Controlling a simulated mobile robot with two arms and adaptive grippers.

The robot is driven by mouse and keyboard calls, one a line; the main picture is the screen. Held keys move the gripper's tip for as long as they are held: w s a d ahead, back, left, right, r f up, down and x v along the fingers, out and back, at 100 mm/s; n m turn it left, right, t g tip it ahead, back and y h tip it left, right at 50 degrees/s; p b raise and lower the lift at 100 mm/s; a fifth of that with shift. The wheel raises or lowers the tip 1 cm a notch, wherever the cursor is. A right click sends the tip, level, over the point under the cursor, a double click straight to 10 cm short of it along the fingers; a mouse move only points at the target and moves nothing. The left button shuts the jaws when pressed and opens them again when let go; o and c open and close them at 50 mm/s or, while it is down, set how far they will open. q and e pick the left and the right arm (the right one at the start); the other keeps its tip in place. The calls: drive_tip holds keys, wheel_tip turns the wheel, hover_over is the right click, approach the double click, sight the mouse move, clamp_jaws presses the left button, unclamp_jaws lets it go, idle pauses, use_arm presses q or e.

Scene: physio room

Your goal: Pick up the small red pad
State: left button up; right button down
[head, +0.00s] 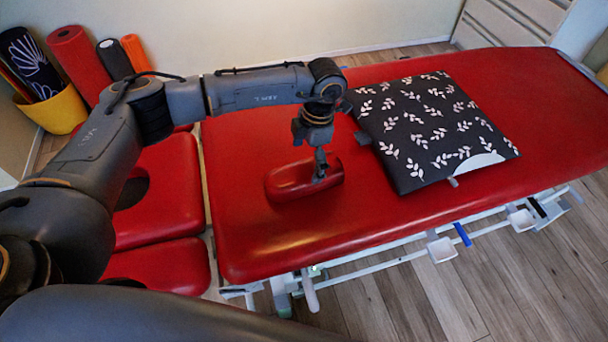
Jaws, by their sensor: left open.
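The small red pad (290,184) lies on the red treatment table (390,215), left of the table's middle. It is rounded and glossy, the same red as the table. My left arm comes in from the left, and its gripper (320,173) points down at the right part of the pad. The fingers are open and overlap the pad's right end in the head view. I cannot tell whether they touch it. The gripper hides a little of the pad. My right gripper is not in view.
A black cushion with white leaf patterns (430,125) lies on the table to the right of my gripper. A yellow bin (58,110) with rolled mats stands at the back left. The table's front strip is clear, and wooden floor (520,270) shows beyond its edge.

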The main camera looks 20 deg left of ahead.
sight(305, 170)
use_arm(q)
drive_tip(key=shift+s+a+f+p, duration=0.1)
drive_tip(key=shift+s+f+p, duration=0.1)
drive_tip(key=shift+f, duration=0.75)
drive_tip(key=shift+s+a+f+p, duration=0.1)
drive_tip(key=shift+s+f+p, duration=0.1)
drive_tip(key=shift+f, duration=0.75)
drive_tip(key=shift+s+f+p, duration=0.1)
drive_tip(key=shift+f+p, duration=0.1)
drive_tip(key=shift+f, duration=0.75)
drive_tip(key=c, duration=1.3)
drive_tip(key=shift+r, duration=0.1)
